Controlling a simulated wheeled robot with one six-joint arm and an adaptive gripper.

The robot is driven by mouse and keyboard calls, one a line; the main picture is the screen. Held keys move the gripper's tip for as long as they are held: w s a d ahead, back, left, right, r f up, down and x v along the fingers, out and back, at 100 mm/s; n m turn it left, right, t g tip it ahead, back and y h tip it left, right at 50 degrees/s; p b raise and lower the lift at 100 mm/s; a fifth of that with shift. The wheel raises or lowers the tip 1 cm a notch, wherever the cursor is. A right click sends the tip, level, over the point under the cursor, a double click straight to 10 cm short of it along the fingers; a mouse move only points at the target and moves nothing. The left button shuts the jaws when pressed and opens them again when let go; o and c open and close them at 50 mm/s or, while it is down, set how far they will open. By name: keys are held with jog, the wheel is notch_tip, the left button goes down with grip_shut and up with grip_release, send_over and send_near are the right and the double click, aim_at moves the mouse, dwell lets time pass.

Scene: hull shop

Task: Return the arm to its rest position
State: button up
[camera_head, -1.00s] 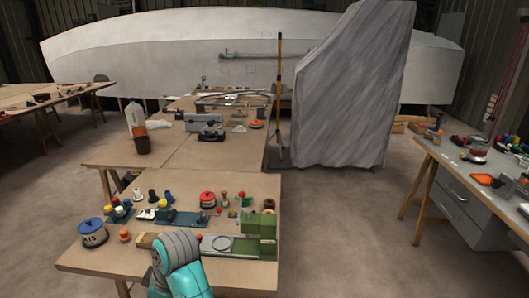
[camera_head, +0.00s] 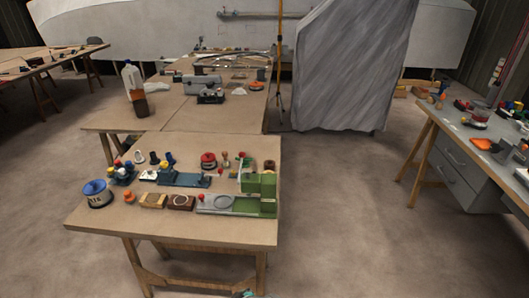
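Only a small teal bit of my arm (camera_head: 245,294) shows at the bottom edge of the head view, below the front edge of the near workbench (camera_head: 170,232). My gripper is out of the picture, so its fingers and anything in them are hidden. No part of my arm lies over the bench top.
The near bench holds a blue lidded pot (camera_head: 97,194), a wooden block (camera_head: 153,201), a dark block with a ring (camera_head: 181,202), a green machine (camera_head: 261,190) and a red pot (camera_head: 208,160). A grey bench (camera_head: 450,140) stands right. Floor between is clear.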

jog(key=s+d+f+m+t+h, duration=0.2)
jog(key=s+d+m+t, duration=0.35)
jog(key=s+d, duration=1.25)
jog(key=s+d+r+m+t+h, duration=0.1)
jog(key=s+d+r, duration=0.3)
jog(key=s+r, duration=0.4)
jog(key=s+d+r+m+t+h, duration=0.2)
jog(key=s+d+r+m+t, duration=0.1)
jog(key=s+r, duration=0.6)
jog(key=shift+s+d+r+m, duration=0.25)
jog(key=shift+d+r+m, duration=0.3)
jog(key=shift+d, duration=0.6)
